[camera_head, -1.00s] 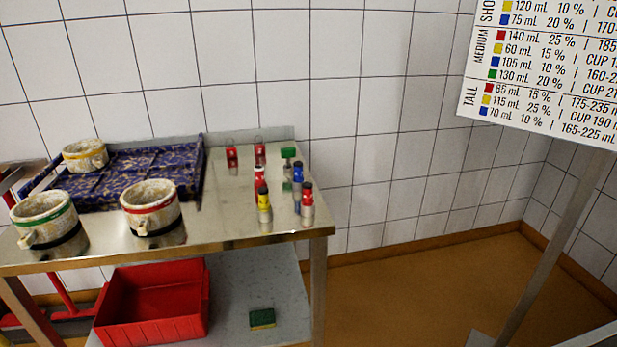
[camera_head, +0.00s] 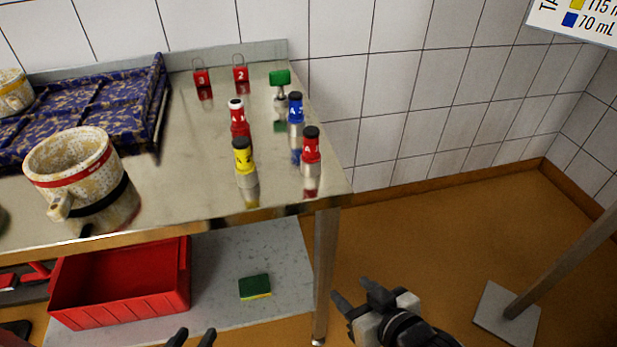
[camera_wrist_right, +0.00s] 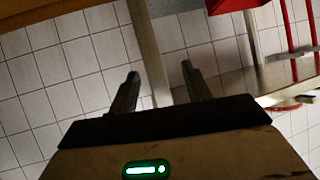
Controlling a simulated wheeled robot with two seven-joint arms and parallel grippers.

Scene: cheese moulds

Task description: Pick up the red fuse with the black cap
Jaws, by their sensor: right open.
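The red fuse with the black cap (camera_head: 311,146) stands upright on a silver base near the right front corner of the steel table (camera_head: 200,205). My right gripper (camera_head: 352,291) is open and empty, in front of and below the table edge, to the lower right of the fuse. Its two spread fingers also show in the right wrist view (camera_wrist_right: 160,72), where the fuse is not seen. My left gripper (camera_head: 192,338) shows only its two fingertips at the bottom edge; they are apart with nothing between them.
Near the fuse stand a blue fuse (camera_head: 295,108), a yellow fuse (camera_head: 244,157), a red fuse with a white top part (camera_head: 238,118) and a green-topped item (camera_head: 280,78). Red padlocks (camera_head: 202,78) stand behind. A mould (camera_head: 75,165) is left. A sign post (camera_head: 560,262) stands right.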

